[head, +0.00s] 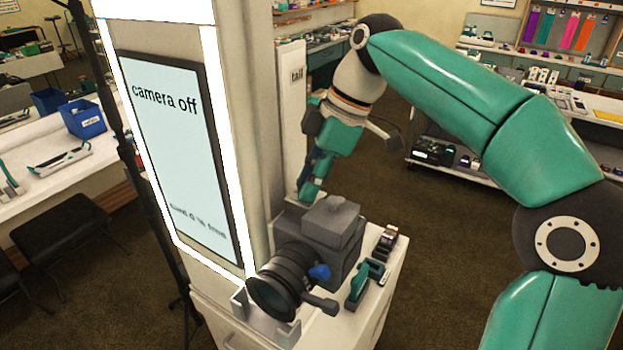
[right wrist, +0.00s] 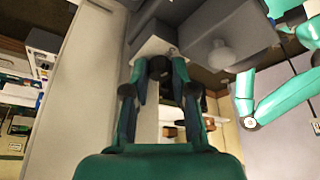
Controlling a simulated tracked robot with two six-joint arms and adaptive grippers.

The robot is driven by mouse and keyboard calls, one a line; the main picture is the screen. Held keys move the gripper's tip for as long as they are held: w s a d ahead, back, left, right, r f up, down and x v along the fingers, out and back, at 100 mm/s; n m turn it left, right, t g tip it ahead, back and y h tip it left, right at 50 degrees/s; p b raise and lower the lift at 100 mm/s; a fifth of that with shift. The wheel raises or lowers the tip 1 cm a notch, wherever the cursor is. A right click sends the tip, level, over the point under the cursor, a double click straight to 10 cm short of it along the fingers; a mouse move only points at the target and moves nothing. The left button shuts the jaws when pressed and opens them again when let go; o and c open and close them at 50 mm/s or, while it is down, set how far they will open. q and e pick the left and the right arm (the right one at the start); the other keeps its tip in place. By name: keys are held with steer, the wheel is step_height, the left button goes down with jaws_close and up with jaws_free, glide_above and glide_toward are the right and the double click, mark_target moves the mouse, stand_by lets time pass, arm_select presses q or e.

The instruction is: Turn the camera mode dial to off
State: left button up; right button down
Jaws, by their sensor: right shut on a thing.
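A dark grey camera (head: 318,240) with a large black lens (head: 277,290) sits on a white stand (head: 372,322) beside a tall booth. The booth's screen (head: 172,140) reads "camera off". My right gripper (head: 309,190) reaches down behind the camera from above, its tips close to the camera's rear. In the right wrist view its fingers (right wrist: 159,72) are shut on a small dark round part (right wrist: 158,66), which seems to be the mode dial. The dial's marking is not readable, and the camera body hides the dial in the head view. My left gripper is out of view.
A teal stapler-like object (head: 364,285) and a small dark item (head: 388,241) lie on the stand right of the camera. The booth wall rises close at the gripper's left. A thin black pole (head: 110,95) stands left of the booth. Floor right of the stand is clear.

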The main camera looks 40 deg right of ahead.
stand_by(0.3)
steer(key=c, duration=0.9)
jaws_free()
steer(key=shift+c, duration=0.2)
steer(key=v, duration=0.7)
steer(key=shift+r, duration=0.35)
steer(key=shift+d, duration=0.1)
